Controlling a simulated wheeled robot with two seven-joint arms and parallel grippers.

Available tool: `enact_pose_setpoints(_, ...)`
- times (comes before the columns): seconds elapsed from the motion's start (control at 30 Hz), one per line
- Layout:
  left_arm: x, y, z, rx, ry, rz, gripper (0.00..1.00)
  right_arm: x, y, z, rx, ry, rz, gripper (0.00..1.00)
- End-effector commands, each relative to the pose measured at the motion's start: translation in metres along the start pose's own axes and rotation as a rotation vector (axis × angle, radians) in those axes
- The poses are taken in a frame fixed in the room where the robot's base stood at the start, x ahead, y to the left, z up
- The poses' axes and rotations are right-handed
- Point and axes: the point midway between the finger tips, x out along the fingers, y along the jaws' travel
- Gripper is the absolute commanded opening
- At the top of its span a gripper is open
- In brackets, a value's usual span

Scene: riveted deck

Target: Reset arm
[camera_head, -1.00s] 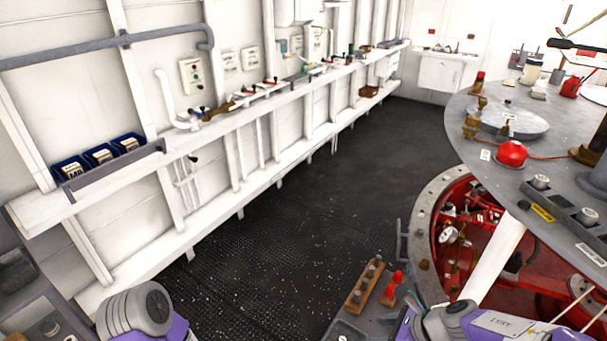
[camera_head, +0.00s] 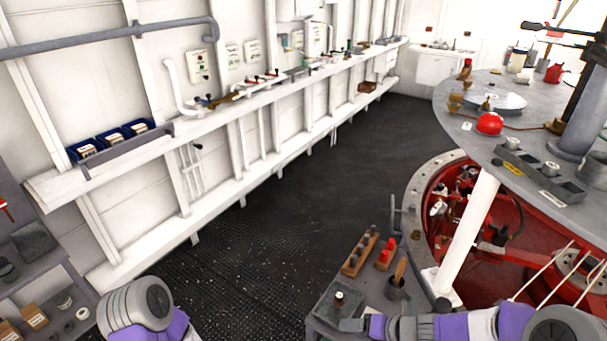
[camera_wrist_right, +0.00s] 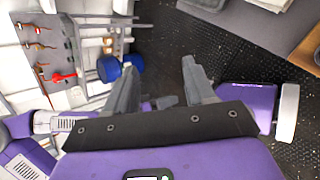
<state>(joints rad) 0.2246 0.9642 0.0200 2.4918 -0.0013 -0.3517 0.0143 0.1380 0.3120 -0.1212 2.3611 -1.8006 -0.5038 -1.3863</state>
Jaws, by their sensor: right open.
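My right arm comes in from the lower right in the head view and lies across the bottom edge. Its gripper (camera_head: 352,325) points left over the small grey table (camera_head: 322,312). In the right wrist view the same gripper (camera_wrist_right: 159,68) has its two grey fingers spread apart with nothing between them. Of my left arm, only a rounded grey and purple link shows at the bottom left of the head view; its gripper is out of view.
A round grey table (camera_head: 480,125) stands at the right above a red-lined pit (camera_head: 520,255). Wooden block (camera_head: 360,252) and red-topped pieces (camera_head: 386,252) sit on the small table. A long wall shelf (camera_head: 240,115) runs along the left. The dark deck (camera_head: 300,185) between is clear.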

Motion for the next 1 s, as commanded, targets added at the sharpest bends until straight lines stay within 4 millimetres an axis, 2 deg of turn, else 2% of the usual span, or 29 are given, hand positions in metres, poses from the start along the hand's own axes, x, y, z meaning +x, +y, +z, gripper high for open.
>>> enact_pose_setpoints(0.03, 0.008, -0.003, -0.001, 0.000, 0.001, 0.000, 0.43, 0.018, -0.010, -0.008, 0.169, 0.002, 0.000, 0.54)
enact_pose_setpoints(0.1, 0.014, -0.005, -0.001, 0.000, 0.001, 0.000, 0.43, 0.037, -0.022, -0.017, 0.438, -0.007, -0.006, 0.54)
enact_pose_setpoints(0.27, 0.027, -0.010, -0.002, 0.000, 0.001, 0.000, 0.43, 0.078, -0.054, -0.041, 1.064, -0.040, -0.048, 0.54)
enact_pose_setpoints(0.37, 0.035, -0.013, -0.002, 0.000, 0.001, 0.000, 0.43, 0.102, -0.076, -0.063, 1.452, -0.073, -0.096, 0.54)
enact_pose_setpoints(0.5, 0.046, -0.018, -0.003, 0.000, 0.001, 0.000, 0.43, 0.130, -0.109, -0.102, 1.988, -0.152, -0.192, 0.54)
enact_pose_setpoints(0.7, 0.061, -0.023, -0.003, 0.000, 0.001, 0.000, 0.43, 0.156, -0.150, -0.168, 2.676, -0.365, -0.369, 0.54)
enact_pose_setpoints(0.87, 0.068, -0.025, -0.004, 0.000, 0.001, 0.000, 0.43, 0.163, -0.167, -0.208, 3.020, -0.561, -0.477, 0.54)
enact_pose_setpoints(0.9, 0.069, -0.026, -0.004, 0.000, 0.001, 0.000, 0.43, 0.163, -0.170, -0.214, -3.021, 0.588, 0.486, 0.54)
enact_pose_setpoints(1.0, 0.070, -0.026, -0.004, 0.000, 0.001, 0.000, 0.43, 0.164, -0.172, -0.223, -2.925, 0.612, 0.480, 0.54)
